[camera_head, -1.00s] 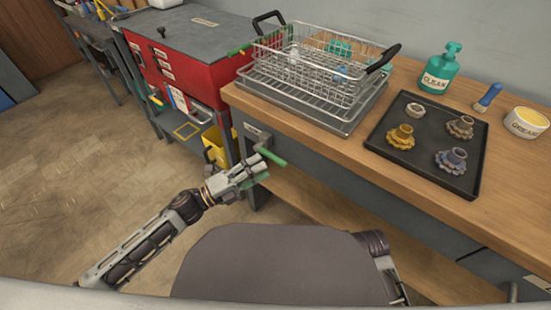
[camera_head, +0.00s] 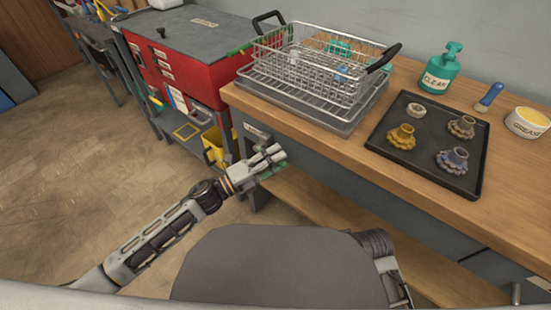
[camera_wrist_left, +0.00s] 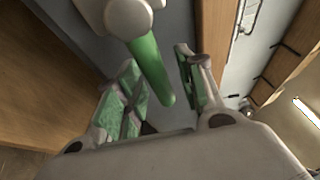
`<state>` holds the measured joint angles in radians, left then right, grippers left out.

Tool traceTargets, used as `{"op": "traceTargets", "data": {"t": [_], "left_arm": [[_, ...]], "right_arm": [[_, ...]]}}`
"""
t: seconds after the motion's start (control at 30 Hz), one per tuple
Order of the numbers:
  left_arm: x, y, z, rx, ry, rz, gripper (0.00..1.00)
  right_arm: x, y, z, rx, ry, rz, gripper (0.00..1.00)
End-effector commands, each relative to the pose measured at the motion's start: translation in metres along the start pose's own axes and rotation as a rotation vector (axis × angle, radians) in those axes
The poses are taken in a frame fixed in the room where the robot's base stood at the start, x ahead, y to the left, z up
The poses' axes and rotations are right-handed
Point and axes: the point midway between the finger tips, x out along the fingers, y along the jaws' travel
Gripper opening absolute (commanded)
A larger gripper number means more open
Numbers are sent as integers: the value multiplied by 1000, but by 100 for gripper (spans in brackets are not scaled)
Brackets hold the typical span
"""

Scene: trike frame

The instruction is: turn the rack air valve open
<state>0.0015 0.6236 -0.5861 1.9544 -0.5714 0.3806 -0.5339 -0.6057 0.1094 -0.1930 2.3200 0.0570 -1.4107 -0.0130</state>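The rack air valve has a green lever (camera_wrist_left: 150,68) on a pale grey body (camera_wrist_left: 128,18), both plain in the left wrist view. In the head view the valve sits at the left end of the bench front, and my left gripper (camera_head: 276,156) covers its lever. In the left wrist view my left gripper (camera_wrist_left: 157,60) is open, with one green-padded finger on each side of the lever. Gaps show between lever and fingers; I see no clear contact. My right gripper is out of view.
The wooden bench (camera_head: 420,195) carries a wire basket (camera_head: 315,65), a black tray (camera_head: 405,160) of metal parts, a green spray bottle (camera_head: 441,72) and a grease tub (camera_head: 527,124). A red cabinet (camera_head: 185,75) and yellow bucket (camera_head: 214,148) stand left. The floor at left is clear.

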Motion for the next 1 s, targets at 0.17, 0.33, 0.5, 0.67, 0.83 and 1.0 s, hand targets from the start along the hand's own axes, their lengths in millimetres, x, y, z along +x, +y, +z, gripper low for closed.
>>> {"op": "traceTargets", "data": {"t": [0.17,0.33,0.5,0.67,0.83,1.0], "left_arm": [[0,0,0,0,0,0,38],[0,0,0,0,0,0,28],[0,0,0,0,0,0,6],[0,0,0,0,0,0,0],[0,0,0,0,0,0,0],[0,-1,0,-13,-2,-5,0]], "right_arm": [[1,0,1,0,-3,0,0],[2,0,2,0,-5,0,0],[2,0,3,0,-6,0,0],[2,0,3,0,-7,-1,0],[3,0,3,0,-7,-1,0],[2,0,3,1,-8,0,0]]}}
